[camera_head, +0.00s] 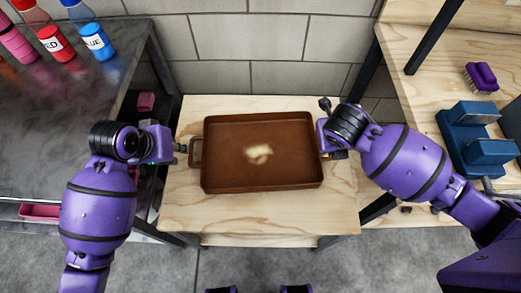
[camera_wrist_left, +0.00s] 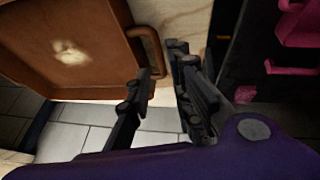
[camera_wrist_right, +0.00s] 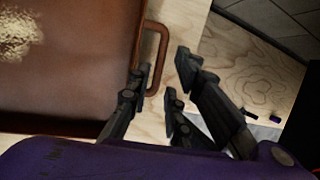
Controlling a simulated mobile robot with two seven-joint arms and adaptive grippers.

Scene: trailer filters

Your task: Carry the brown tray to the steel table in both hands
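The brown tray (camera_head: 225,178) lies flat on a low wooden table in the head view, with a glossy bright patch on its floor. My left gripper (camera_head: 182,148) is at the tray's left handle (camera_head: 196,153). In the left wrist view its fingers (camera_wrist_left: 166,75) are apart, with the handle (camera_wrist_left: 150,45) just beyond the tips. My right gripper (camera_head: 326,138) is at the tray's right end. In the right wrist view its fingers (camera_wrist_right: 160,75) are apart, and the right handle (camera_wrist_right: 161,40) reaches into the gap between them. The steel table (camera_head: 75,115) is at the left.
The wooden table (camera_head: 275,215) has bare wood around the tray. A red bottle (camera_head: 55,42), a blue bottle (camera_head: 95,40) and a pink bottle (camera_head: 15,42) stand at the steel table's back. A wooden bench (camera_head: 420,90) at the right bears blue devices (camera_head: 470,140) and a purple brush (camera_head: 481,77).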

